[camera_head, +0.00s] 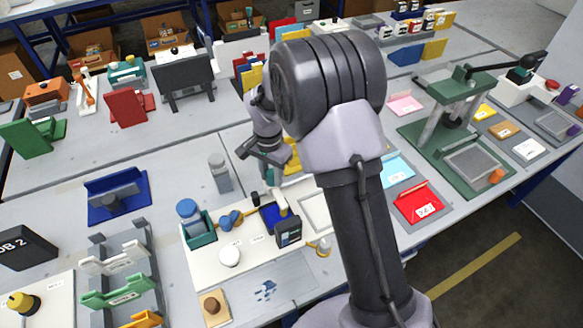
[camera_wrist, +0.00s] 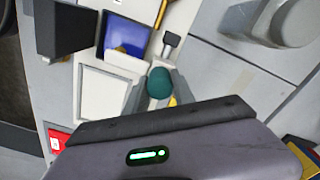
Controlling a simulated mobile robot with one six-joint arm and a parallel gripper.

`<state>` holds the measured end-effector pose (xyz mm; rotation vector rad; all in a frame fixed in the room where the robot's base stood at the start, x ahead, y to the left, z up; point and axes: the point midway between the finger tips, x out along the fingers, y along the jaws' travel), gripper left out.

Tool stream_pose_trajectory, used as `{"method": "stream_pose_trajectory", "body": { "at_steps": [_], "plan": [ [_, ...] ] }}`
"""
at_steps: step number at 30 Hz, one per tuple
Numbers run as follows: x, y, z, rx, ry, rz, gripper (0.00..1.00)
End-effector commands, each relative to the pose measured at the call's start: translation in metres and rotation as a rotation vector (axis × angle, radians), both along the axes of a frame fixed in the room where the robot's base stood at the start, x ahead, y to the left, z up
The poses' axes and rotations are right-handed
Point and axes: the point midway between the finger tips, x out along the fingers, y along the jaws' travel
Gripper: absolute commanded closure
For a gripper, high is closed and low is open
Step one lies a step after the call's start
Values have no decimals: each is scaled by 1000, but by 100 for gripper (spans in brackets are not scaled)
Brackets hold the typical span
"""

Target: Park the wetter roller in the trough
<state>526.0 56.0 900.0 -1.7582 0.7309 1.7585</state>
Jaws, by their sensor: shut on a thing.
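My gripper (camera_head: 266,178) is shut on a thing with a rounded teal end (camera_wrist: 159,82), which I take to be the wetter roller. In the wrist view the teal end sits between the fingertips; its lower part is hidden. In the head view the held thing is hard to make out. The trough appears to be the blue-floored tray (camera_head: 269,216) on the cream board; it also shows in the wrist view (camera_wrist: 125,36), above and left of the held thing. The gripper is beyond the tray in the head view, and the held thing is outside it.
A dark box (camera_head: 288,233) stands at the tray's near side. A small dark-capped piece (camera_wrist: 171,40) stands close by. A cream frame (camera_head: 314,211) lies to the right.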

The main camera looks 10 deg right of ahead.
Motion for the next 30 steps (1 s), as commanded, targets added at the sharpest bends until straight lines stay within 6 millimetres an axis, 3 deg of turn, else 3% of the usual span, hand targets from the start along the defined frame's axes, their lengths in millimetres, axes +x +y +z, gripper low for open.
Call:
{"method": "stream_pose_trajectory", "body": {
  "at_steps": [6,18,19,22,30],
  "plan": [
    [-4,20,1,1,-1,0,100],
    [-4,25,1,2,-1,-1,100],
    [-4,25,1,3,0,-1,68],
    [-4,25,1,2,-1,-1,48],
    [-4,23,0,0,0,-1,48]
  ]
}}
